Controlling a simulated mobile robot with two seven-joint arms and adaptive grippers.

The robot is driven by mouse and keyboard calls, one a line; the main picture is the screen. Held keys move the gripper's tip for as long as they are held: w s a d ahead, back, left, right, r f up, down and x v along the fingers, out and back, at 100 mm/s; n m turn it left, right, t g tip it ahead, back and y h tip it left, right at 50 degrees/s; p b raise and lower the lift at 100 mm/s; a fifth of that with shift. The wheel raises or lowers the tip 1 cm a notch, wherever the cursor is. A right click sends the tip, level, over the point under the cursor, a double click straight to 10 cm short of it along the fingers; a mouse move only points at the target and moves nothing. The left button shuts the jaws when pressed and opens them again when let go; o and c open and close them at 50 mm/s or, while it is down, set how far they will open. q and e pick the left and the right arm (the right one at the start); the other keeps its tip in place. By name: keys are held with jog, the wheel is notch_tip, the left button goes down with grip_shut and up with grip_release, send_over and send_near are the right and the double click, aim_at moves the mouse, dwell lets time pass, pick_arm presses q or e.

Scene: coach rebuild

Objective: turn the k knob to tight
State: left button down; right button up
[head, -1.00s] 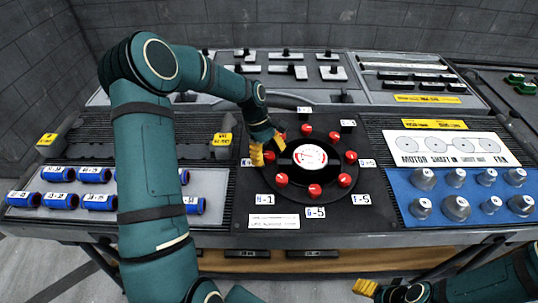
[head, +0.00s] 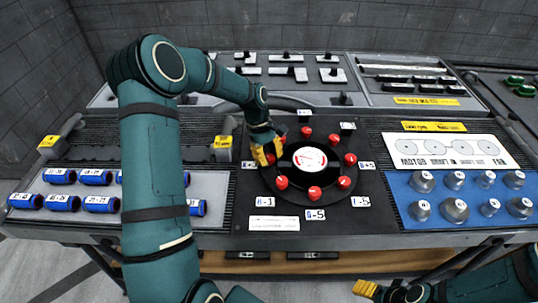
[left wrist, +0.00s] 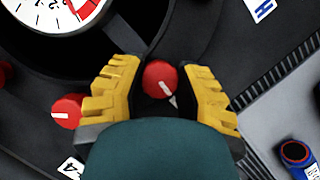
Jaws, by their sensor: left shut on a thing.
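A round black panel (head: 290,199) carries a ring of red knobs around a white dial (head: 310,158). My left gripper (head: 267,154) is at the ring's left side, its yellow fingers on either side of one red knob. In the left wrist view this knob (left wrist: 160,78) sits between the fingers, its white pointer line slanting; my left gripper (left wrist: 163,88) is shut on it. The gripper hides this knob's label, so I cannot read its letter. Another red knob (left wrist: 68,112) is just beside the left finger. My right gripper (head: 366,288) is low at the picture's bottom, its jaw state unclear.
Neighbouring red knobs (head: 281,183) stand close below the held one. Blue cylinders (head: 96,177) lie on the left tray, and grey knobs (head: 455,210) stand on a blue panel at the right. A handle-like grey part (head: 227,137) stands left of the gripper.

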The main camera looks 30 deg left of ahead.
pick_arm(q)
jog(key=m+g+p, duration=0.1)
jog(key=m+p, duration=0.1)
jog(key=m, duration=0.1)
jog(key=shift+d+y, duration=0.1)
jog(key=shift+y, duration=0.2)
jog(key=m+g+p, duration=0.1)
jog(key=m, duration=0.3)
jog(key=shift+y, duration=0.4)
jog(key=m+y, duration=0.1)
jog(key=m, duration=0.1)
jog(key=m+g+p, duration=0.1)
jog(key=m, duration=0.1)
jog(key=shift+f+m+y, duration=0.1)
jog(key=shift+m+y, duration=0.2)
jog(key=shift+y, duration=0.1)
jog(key=m+y, duration=0.2)
jog(key=m, duration=0.3)
jog(key=shift+s+p, duration=0.15)
jog(key=shift+p, duration=0.25)
jog(key=shift+f+m, duration=0.1)
jog(key=shift+m, duration=0.2)
jog(key=c, duration=0.6)
grip_release()
